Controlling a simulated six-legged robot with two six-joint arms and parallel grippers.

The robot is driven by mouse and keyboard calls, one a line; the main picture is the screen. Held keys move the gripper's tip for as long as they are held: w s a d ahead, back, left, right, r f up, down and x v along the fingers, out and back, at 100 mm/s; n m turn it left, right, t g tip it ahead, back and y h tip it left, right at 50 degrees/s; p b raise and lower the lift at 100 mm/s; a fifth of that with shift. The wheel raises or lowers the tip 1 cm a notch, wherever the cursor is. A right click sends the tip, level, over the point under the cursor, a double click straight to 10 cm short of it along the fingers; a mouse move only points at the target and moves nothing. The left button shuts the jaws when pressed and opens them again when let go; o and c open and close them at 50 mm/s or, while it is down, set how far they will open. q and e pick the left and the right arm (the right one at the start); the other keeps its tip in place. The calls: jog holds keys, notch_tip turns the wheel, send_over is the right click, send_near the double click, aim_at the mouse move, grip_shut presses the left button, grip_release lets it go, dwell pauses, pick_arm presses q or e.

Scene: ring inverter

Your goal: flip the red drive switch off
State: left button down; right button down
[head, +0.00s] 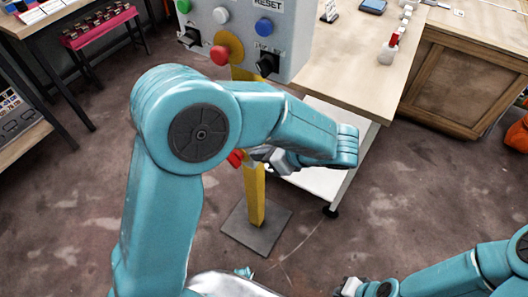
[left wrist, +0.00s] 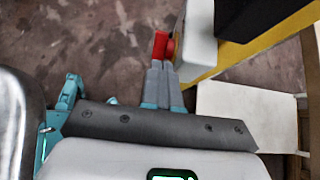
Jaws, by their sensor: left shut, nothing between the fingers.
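The red drive switch (left wrist: 161,46) sticks out from the side of a pale box (left wrist: 198,42) in the left wrist view. In the head view a bit of red (head: 236,158) shows beside the yellow post, mostly hidden by my left arm. My left gripper (left wrist: 164,66) is shut and empty, its fingertips right at the lower end of the red switch; I cannot tell whether they touch. It also shows in the head view (head: 262,156), partly behind my forearm. My right gripper (head: 350,287) is at the bottom edge, too small and cut off to judge.
A grey control panel (head: 290,45) with coloured buttons, a red mushroom button and black knobs stands on the yellow post (head: 254,195). A wooden workbench (head: 350,75) is behind right, a rack of small items (head: 100,25) at upper left. Floor is open around the post base.

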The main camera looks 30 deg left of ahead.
pick_arm(q)
jog(key=b, duration=0.1)
send_over(239, 166)
notch_tip(239, 166, down, 6)
jog(key=shift+f, duration=0.1)
jog(key=shift+a+r+p, duration=0.35)
jog(key=shift+a, duration=0.2)
jog(key=shift+a+f, duration=0.15)
jog(key=shift+a, duration=0.2)
jog(key=shift+d+f, duration=0.1)
jog(key=shift+d, duration=0.1)
jog(key=shift+d+f+b, duration=0.3)
jog(key=shift+d, duration=0.35)
